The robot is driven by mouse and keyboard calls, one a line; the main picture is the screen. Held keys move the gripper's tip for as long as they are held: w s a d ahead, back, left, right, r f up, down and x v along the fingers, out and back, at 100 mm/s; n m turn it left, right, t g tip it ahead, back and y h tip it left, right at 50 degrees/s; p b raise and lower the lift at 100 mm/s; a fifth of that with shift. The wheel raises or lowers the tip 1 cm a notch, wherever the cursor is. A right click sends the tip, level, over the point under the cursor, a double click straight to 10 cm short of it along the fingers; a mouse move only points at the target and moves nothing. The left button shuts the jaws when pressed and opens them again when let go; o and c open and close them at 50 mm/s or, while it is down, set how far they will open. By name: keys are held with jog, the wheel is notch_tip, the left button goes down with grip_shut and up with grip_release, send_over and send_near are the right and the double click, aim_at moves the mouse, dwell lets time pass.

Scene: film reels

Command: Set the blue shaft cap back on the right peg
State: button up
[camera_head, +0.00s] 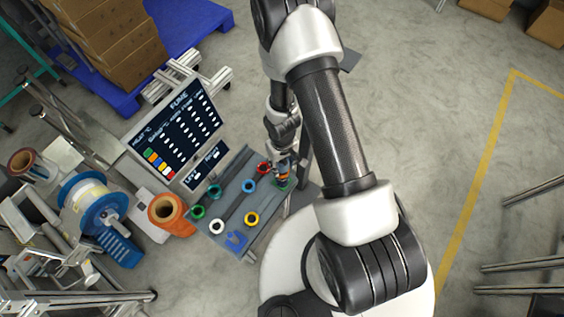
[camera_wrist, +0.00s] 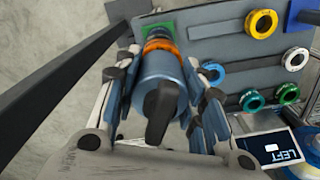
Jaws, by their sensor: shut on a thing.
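My gripper (camera_wrist: 157,100) is shut on the blue shaft cap (camera_wrist: 150,72), a blue-grey cylinder with a black knob towards the wrist camera. The fingers lie along both sides of it. Just beyond its far end an orange ring (camera_wrist: 160,46) shows, over a green patch (camera_wrist: 159,29) on the grey board (camera_wrist: 217,28). I cannot tell whether the cap touches the ring or sits on a peg; the right peg is not clearly seen. In the head view my gripper (camera_head: 283,164) is at the board's right end, above the green patch (camera_head: 282,184), and hides most of the cap.
Coloured rings lie on the board: red (camera_head: 262,168), yellow (camera_head: 252,219), white (camera_head: 217,227), green (camera_head: 198,211) and blue ones (camera_head: 249,186). A blue bracket (camera_head: 236,240) is near its front edge. A screen (camera_head: 176,128) stands behind. Open floor (camera_head: 430,110) lies right.

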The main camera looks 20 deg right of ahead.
jog(key=shift+f, duration=0.25)
jog(key=o, duration=1.3)
jog(key=shift+r, duration=0.1)
notch_tip(320, 180, up, 12)
jog(key=shift+f, duration=0.1)
dwell(0.5)
